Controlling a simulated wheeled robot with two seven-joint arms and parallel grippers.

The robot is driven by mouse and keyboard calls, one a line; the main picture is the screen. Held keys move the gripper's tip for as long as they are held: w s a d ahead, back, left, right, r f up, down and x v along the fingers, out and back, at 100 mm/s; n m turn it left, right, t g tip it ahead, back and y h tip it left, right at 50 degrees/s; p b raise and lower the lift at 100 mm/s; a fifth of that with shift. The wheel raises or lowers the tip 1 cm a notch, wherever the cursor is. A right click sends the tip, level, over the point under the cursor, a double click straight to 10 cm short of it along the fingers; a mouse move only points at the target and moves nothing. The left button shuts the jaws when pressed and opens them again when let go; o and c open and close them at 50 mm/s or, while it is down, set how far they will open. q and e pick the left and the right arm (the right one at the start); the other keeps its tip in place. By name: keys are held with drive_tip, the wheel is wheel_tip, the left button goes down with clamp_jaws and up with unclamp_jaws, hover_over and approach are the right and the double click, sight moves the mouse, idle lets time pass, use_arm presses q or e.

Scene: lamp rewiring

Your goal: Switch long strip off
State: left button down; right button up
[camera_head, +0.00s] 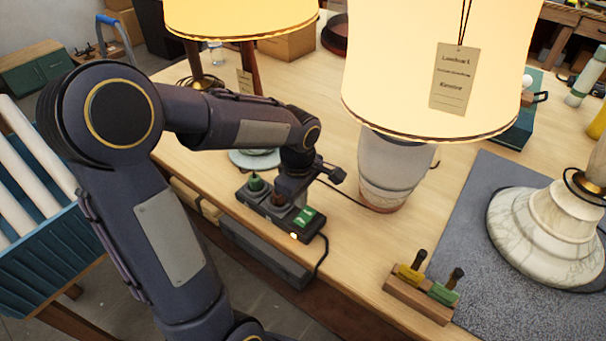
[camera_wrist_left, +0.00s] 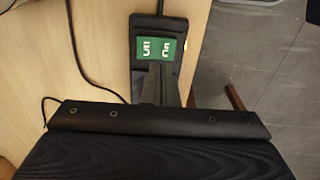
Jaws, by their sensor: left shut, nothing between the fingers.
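The long strip (camera_head: 250,205) is a dark power strip along the table's near left edge, with plugs in it. Its green switch (camera_head: 306,217) is at the right end, beside a small glowing orange light (camera_head: 293,236). The strip also shows in the left wrist view (camera_wrist_left: 146,25), with its green switch (camera_wrist_left: 160,50) uncovered. My left gripper (camera_head: 281,200) is over the strip, beside the switch. In the left wrist view its shut, empty fingers (camera_wrist_left: 155,72) reach close to the switch's near edge. I cannot tell whether they touch. My right gripper is not in view.
Two lamps have glowing shades (camera_head: 430,60) (camera_head: 240,15). A marble lamp base (camera_head: 540,235) stands on a grey mat (camera_head: 480,200). A small wooden rack (camera_head: 416,298) holds screwdrivers at the front edge. A black cable (camera_head: 322,260) leaves the strip's right end.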

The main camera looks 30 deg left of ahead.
use_arm(q)
wheel_tip(320, 180, up, 9)
drive_tip(key=shift+s+a+f, duration=0.15)
drive_tip(key=shift+s+a, duration=0.05)
drive_tip(key=shift+s, duration=0.25)
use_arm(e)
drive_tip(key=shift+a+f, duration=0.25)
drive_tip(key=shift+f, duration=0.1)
use_arm(q)
drive_tip(key=shift+d, duration=0.1)
